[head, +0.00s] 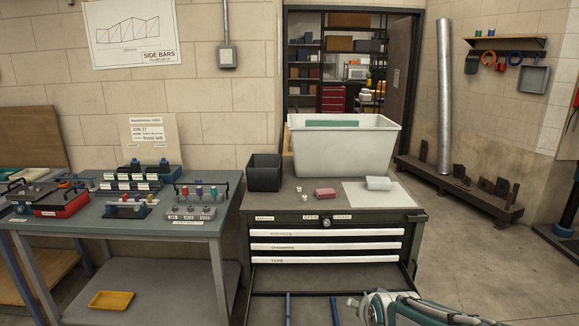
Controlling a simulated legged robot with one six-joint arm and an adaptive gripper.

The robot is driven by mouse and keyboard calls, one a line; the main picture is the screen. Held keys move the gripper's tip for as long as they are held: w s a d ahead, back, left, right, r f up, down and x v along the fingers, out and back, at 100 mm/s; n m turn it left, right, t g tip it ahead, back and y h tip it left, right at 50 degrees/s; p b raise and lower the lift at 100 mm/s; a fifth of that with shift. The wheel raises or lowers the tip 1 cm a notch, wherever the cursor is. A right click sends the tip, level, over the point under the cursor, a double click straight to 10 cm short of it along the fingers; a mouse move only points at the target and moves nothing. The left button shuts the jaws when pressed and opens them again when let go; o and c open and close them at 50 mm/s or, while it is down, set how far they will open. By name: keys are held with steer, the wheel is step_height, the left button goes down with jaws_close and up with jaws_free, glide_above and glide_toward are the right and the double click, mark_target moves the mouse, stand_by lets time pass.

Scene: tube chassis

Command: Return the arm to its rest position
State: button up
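My arm enters from the lower right edge of the head view, with teal and pale links reaching left. Its end, my gripper (366,304), is low in front of the dark tool cabinet (336,222), over the open bottom drawer (265,281). The fingers are small and partly cut off by the arm's angle, so I cannot tell whether they are open or shut. I see no object clearly held in them.
Blue tubes (288,309) stand in or before the open drawer. A workbench (140,229) stands left. Floor (480,265) at right is clear.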

steer(key=s+r+n+g, duration=0.1)
steer(key=s+r+n, duration=0.1)
steer(key=s, duration=0.8)
steer(key=s+r+n+g, duration=0.2)
steer(key=s+r+n, duration=0.1)
steer(key=s, duration=0.7)
steer(key=shift+s+r, duration=0.25)
steer(key=shift+s, duration=0.05)
